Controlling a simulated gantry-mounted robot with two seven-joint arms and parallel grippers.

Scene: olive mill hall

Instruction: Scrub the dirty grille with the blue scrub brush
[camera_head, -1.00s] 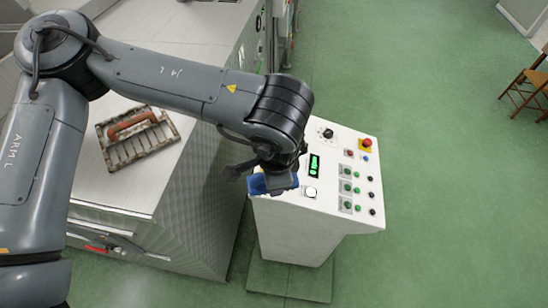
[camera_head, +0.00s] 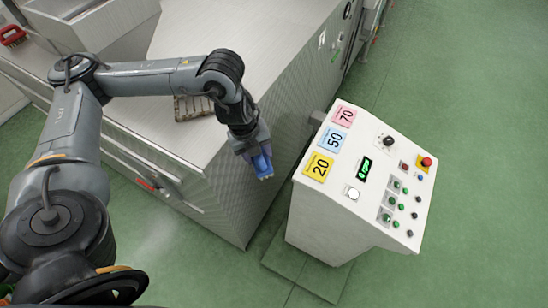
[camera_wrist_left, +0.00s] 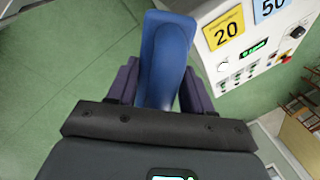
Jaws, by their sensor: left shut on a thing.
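The blue scrub brush (camera_head: 262,166) is held in my left gripper (camera_head: 254,150), off the edge of the metal counter beside the control console. In the left wrist view, the blue brush body (camera_wrist_left: 165,55) sits between the two purple-grey fingers of the gripper (camera_wrist_left: 160,92). Its bristles point away from the arm in the head view. The grille (camera_head: 193,108) lies on the counter, brownish and slatted. My right gripper is not in view.
A white control console (camera_head: 330,215) with buttons and a display stands right of the counter (camera_head: 150,125). It carries cards (camera_head: 319,167) marked 20, 50 and 70. A red brush (camera_head: 12,36) lies far left. Green floor (camera_head: 470,150) is open on the right.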

